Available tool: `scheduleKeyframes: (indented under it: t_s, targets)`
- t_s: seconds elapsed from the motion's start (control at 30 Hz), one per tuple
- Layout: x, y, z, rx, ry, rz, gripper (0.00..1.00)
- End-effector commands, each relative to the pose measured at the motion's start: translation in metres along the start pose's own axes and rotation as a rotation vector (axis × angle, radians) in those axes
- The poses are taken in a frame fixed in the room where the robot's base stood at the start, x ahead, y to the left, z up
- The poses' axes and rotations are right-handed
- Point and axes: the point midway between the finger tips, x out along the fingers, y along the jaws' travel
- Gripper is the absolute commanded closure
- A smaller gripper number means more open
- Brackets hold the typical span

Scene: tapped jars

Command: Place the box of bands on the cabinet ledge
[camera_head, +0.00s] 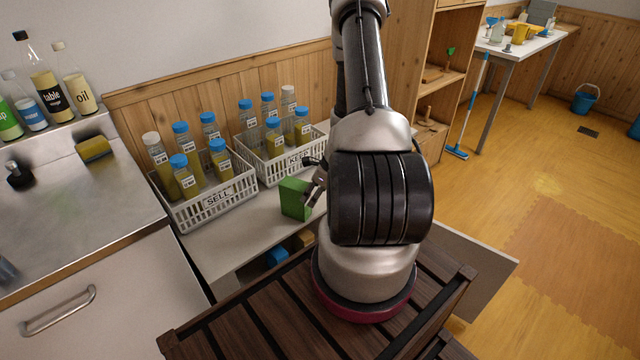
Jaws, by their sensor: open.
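A small green box (294,198), which looks like the box of bands, stands upright on the pale cabinet ledge (225,236), in front of the KEEP basket. No label on it can be read. My gripper (314,184) is at the right side of the box, its dark fingers close to it. The fingers are open; whether they touch the box cannot be told. My arm hides most of the gripper and the ledge to the right.
The white SELL basket (217,202) and KEEP basket (284,163) hold several blue- and white-capped jars behind the ledge's front strip. A blue item (277,257) and an orange-brown item (304,239) sit below the ledge. A steel counter (70,200) is at left.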

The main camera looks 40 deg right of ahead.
Motion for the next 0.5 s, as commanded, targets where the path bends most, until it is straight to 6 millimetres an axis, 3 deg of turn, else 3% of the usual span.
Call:
scheduleKeyframes:
  t_s: [0.2,0.37,0.5]
  targets:
    - [-0.047,-0.001,0.001,0.000,-0.001,-0.003,0.27]
    - [-0.065,0.000,0.000,-0.001,-0.001,-0.001,0.27]
    - [-0.087,0.003,0.019,-0.102,-0.023,0.000,0.27]
